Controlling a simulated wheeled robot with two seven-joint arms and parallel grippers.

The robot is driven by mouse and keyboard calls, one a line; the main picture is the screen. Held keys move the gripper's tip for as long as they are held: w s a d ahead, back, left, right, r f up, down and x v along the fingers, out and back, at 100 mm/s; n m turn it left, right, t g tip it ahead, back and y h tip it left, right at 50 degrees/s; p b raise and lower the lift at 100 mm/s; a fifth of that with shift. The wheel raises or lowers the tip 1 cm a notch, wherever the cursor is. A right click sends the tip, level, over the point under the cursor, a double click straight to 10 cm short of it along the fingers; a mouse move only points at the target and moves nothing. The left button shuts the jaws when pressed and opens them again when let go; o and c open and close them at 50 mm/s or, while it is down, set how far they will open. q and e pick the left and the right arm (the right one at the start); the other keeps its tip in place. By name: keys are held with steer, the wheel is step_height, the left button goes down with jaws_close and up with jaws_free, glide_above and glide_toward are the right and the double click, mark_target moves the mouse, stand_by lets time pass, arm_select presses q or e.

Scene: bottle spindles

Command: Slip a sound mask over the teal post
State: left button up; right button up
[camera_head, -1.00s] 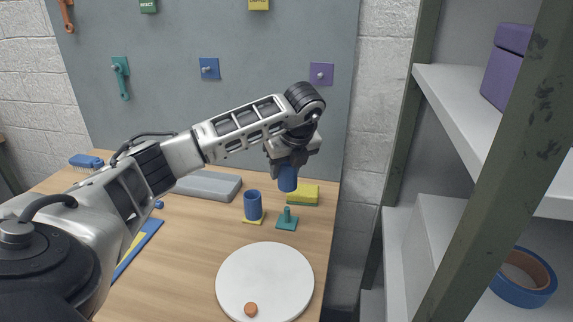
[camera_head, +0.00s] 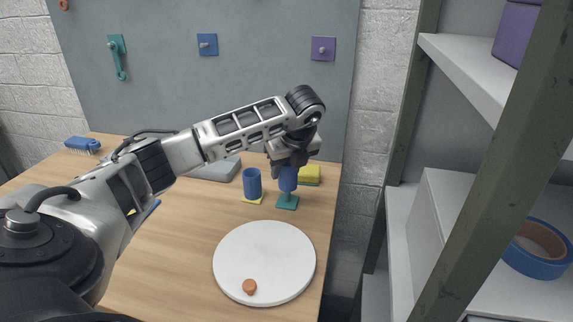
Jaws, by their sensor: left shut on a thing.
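My left gripper (camera_head: 289,160) is shut on a blue cylinder (camera_head: 288,178), held upright above the teal base plate. The teal post (camera_head: 286,197) stands on its square teal plate (camera_head: 288,204) near the table's right edge. The cylinder's lower end hides the post's top, and only its lower part shows. I cannot tell whether the cylinder is around the post or in front of it. A second blue cylinder (camera_head: 252,184) with an open top stands on a yellow base (camera_head: 252,200) just left. My right gripper is not in view.
A yellow sponge-like block (camera_head: 311,174) lies behind the teal plate. A white round plate (camera_head: 264,250) with a small orange-brown disc (camera_head: 249,287) is in front. A grey block (camera_head: 217,171) lies behind left. A shelf with a green-grey upright (camera_head: 485,165) stands at right.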

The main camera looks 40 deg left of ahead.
arm_select(q)
steer(key=shift+f+b, duration=0.65)
steer(key=shift+f, duration=0.65)
steer(key=shift+f+b, duration=0.4)
steer(key=shift+f, duration=0.1)
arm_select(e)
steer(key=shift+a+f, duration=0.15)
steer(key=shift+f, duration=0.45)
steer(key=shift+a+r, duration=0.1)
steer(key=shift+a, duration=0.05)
arm_select(q)
steer(key=o, duration=1)
steer(key=shift+o, duration=0.2)
steer(key=shift+r, duration=0.1)
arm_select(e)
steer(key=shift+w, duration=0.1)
